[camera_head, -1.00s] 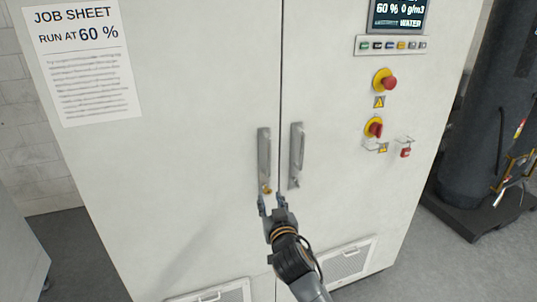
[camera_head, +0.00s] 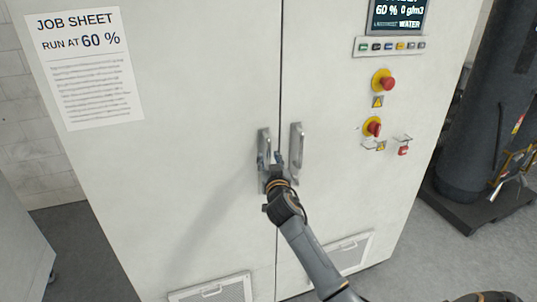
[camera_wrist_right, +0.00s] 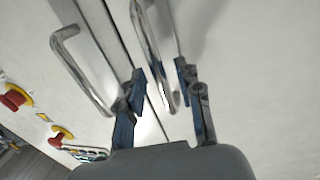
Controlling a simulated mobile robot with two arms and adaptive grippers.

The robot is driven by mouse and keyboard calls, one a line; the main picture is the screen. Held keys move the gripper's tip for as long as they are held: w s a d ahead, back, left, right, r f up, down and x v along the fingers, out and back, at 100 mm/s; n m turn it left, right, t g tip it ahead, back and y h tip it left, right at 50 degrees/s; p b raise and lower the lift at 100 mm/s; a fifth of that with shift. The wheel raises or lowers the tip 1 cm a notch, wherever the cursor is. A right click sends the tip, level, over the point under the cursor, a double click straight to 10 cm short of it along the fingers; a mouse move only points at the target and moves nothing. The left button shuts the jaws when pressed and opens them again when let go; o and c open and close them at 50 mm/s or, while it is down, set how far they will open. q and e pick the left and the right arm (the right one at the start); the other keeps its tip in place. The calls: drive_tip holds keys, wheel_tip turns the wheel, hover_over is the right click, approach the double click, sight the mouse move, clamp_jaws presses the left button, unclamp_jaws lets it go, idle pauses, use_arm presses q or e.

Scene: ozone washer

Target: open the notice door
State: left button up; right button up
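The notice door (camera_head: 190,150) is the cabinet's left door, with a "JOB SHEET RUN AT 60 %" paper (camera_head: 85,68) on it. It looks closed against the right door (camera_head: 335,60). Its upright metal handle (camera_head: 264,143) is beside the central seam and also shows in the right wrist view (camera_wrist_right: 150,50). My right gripper (camera_head: 271,160) is at this handle's lower part. In the wrist view its fingers (camera_wrist_right: 160,92) are apart, one on each side of the handle bar, with gaps visible. The gripper hides the handle's lower end in the head view. My left gripper is not in view.
The right door's handle (camera_head: 297,147) is close beside my gripper. Red knobs (camera_head: 384,82), a button row and a display (camera_head: 398,14) are on the right door. A dark tank (camera_head: 480,110) stands at right. Floor shows left and right of the cabinet.

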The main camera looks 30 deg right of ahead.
drive_tip(key=shift+w+d, duration=0.3)
drive_tip(key=shift+w, duration=0.35)
drive_tip(key=shift+c, duration=0.2)
clamp_jaws()
drive_tip(key=shift+f, duration=0.15)
